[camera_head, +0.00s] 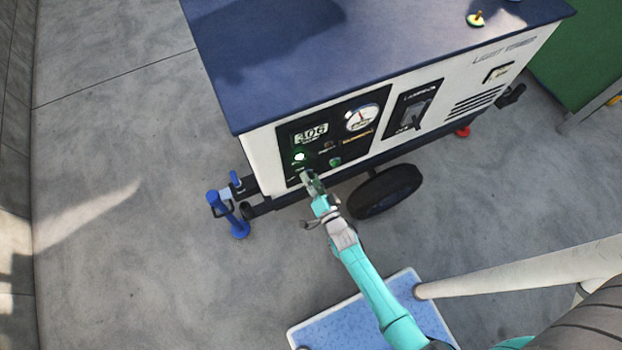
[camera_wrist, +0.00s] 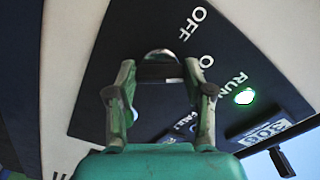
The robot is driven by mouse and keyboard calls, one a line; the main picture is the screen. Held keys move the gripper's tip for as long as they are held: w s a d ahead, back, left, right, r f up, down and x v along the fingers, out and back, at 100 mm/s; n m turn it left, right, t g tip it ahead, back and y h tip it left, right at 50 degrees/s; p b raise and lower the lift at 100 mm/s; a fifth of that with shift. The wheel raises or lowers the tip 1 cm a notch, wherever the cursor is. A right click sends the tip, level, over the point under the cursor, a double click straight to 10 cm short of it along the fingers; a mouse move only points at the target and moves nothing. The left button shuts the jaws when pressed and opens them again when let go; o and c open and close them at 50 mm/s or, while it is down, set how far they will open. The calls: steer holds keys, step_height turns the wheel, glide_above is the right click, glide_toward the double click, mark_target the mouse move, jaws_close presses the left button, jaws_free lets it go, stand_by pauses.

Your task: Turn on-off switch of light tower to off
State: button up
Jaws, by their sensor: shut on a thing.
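The light tower (camera_head: 380,60) is a dark-blue-topped cabinet with a white side. Its dark control panel (camera_head: 291,136) has a display reading about 306, a round gauge and a lit green lamp (camera_head: 299,157). My gripper (camera_head: 312,182) is at the panel's lower edge, below the lamp. In the wrist view, my gripper (camera_wrist: 160,71) is shut on the on-off switch, a small knob (camera_wrist: 158,54) with a shiny rim between the fingertips. "OFF", "O" and "RUN" labels show beside it, with the green lamp (camera_wrist: 244,97) by "RUN". The switch's exact pointing direction is unclear.
A second panel with a large dark rotary handle (camera_head: 411,115) is further right on the same side. A wheel (camera_head: 386,191) and a blue jack stand (camera_head: 229,214) are below. A green container (camera_head: 580,60) stands at right. Concrete floor is open at left.

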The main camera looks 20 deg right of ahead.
steer(key=n, duration=1)
steer(key=shift+n, duration=0.4)
stand_by(0.4)
steer(key=o, duration=1.2)
steer(key=shift+c, duration=0.2)
steer(key=s, duration=1.2)
